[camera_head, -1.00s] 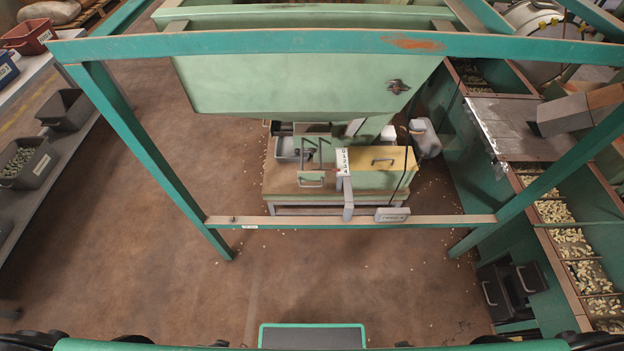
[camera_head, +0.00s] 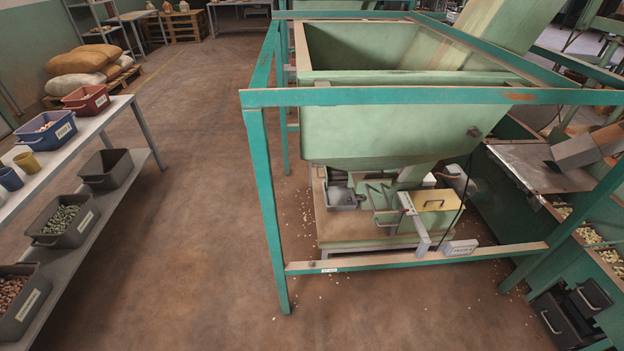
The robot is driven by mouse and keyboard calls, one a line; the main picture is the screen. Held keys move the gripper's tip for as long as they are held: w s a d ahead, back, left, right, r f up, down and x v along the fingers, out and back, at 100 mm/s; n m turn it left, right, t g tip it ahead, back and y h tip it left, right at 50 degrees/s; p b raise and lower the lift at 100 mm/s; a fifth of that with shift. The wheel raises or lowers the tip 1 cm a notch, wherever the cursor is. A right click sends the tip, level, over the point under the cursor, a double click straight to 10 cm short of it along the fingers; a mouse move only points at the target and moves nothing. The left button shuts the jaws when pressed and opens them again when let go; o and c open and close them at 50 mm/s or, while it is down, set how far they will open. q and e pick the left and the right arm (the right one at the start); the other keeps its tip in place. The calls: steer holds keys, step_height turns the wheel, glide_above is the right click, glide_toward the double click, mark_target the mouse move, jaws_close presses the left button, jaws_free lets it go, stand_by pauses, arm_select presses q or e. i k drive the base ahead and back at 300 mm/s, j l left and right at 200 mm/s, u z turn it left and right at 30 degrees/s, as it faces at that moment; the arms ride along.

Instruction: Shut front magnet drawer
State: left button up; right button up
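The light green hopper (camera_head: 390,125) stands inside a teal frame (camera_head: 265,190). Under it, on a low platform (camera_head: 345,232), is a green housing with small handled parts (camera_head: 388,217) at its front. A grey open tray (camera_head: 342,197) lies to their left, and a yellow-topped box (camera_head: 437,200) with a dark handle is to their right. The magnet drawers look to be among these handled parts, but they are small and partly behind a grey post, so I cannot tell how far any is open. Neither of my grippers is in view.
The frame's low front bar (camera_head: 420,262) crosses before the platform. A shelf table (camera_head: 110,125) with bins stands left, and a nut conveyor (camera_head: 590,235) with dark handled drawers (camera_head: 568,312) stands right. The brown floor (camera_head: 190,240) between is open.

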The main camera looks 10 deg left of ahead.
mark_target(330, 174)
steer(key=k+j, duration=0.1)
steer(key=j, duration=0.2)
steer(key=k+j+z, duration=0.1)
steer(key=j, duration=0.15)
steer(key=k+j, duration=0.1)
steer(key=j, duration=0.2)
steer(key=i+j+z, duration=0.15)
steer(key=z, duration=0.75)
steer(key=i+j+z, duration=0.25)
steer(key=j, duration=0.35)
steer(key=i+j+z, duration=0.2)
steer(key=j, duration=0.45)
steer(key=j+z, duration=0.25)
steer(key=j, duration=0.4)
steer(key=j+z, duration=0.25)
steer(key=j, duration=0.45)
steer(key=i, duration=0.05)
